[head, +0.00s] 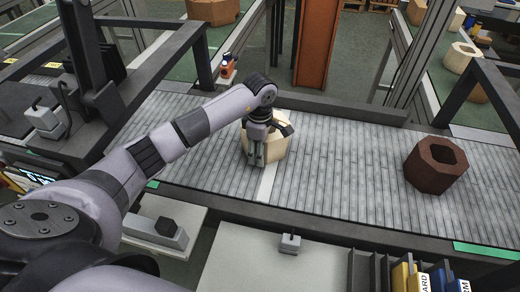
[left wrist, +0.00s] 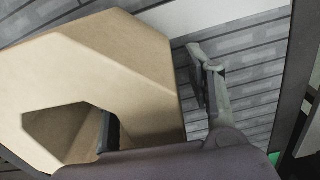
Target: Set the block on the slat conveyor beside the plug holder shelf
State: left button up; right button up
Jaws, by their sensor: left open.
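A cream octagonal block (head: 279,148) with a hole through it sits on the grey slat conveyor (head: 335,170), next to a pale stripe. My left gripper (head: 257,158) is over the block in the head view and hides part of it. In the left wrist view the cream block (left wrist: 130,65) fills the left side. One finger of my left gripper (left wrist: 160,110) is outside the block, and the other shows dark in its hole. The jaws are open, with the block's wall between them. My right gripper is not in view. I cannot pick out the plug holder shelf with certainty.
A dark brown octagonal block (head: 436,167) stands on the conveyor to the right. Slats between the two blocks are clear. A pale table (head: 265,262) and a rack of coloured binders (head: 432,278) are in front. A rust-coloured post (head: 316,45) rises behind the conveyor.

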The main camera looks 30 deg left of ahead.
pick_arm(q)
notch_tip(320, 180, up, 12)
jog(key=p, duration=0.6)
jog(key=shift+s+p, duration=0.1)
jog(key=shift+p, duration=0.3)
